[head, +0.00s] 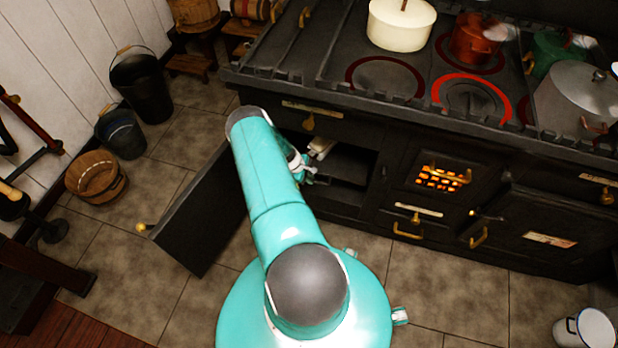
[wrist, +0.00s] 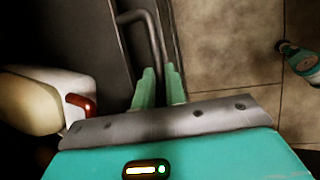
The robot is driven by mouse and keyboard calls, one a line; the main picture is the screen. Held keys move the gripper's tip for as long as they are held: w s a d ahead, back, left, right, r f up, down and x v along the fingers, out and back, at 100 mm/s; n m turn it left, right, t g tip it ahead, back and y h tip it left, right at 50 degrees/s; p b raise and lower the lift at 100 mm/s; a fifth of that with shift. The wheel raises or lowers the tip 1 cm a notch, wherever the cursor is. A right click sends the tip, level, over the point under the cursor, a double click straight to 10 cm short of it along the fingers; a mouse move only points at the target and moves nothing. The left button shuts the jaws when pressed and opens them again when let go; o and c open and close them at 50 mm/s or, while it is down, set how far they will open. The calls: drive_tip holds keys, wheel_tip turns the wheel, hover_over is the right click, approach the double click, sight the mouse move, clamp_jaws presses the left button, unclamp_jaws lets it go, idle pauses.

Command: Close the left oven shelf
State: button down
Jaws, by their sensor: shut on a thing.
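The left oven's dark compartment (head: 345,165) is open in the head view, and its door (head: 203,215) stands swung out to the left. My gripper (wrist: 159,88) has its green fingers on either side of a bent grey metal handle (wrist: 154,38) and is shut on it. The handle joins the edge of a dark flat surface, the oven shelf (wrist: 75,28), at left in the wrist view. In the head view my arm hides part of the opening and most of the gripper (head: 308,172).
A cream rounded thing with a red tip (wrist: 40,100) is close left of my gripper. Stove top with a cream pot (head: 400,25) lies above the oven. A fire grate (head: 442,180) glows to the right. Buckets (head: 122,133) stand at left; tiled floor (head: 150,290) is clear.

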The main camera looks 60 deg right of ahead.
drive_tip(key=c, duration=1.5)
unclamp_jaws()
drive_tip(key=shift+o, duration=0.2)
drive_tip(key=shift+r, duration=0.1)
drive_tip(key=v, duration=1.3)
drive_tip(key=shift+a+r, duration=0.15)
drive_tip(key=shift+r, duration=0.15)
drive_tip(key=shift+w, duration=0.15)
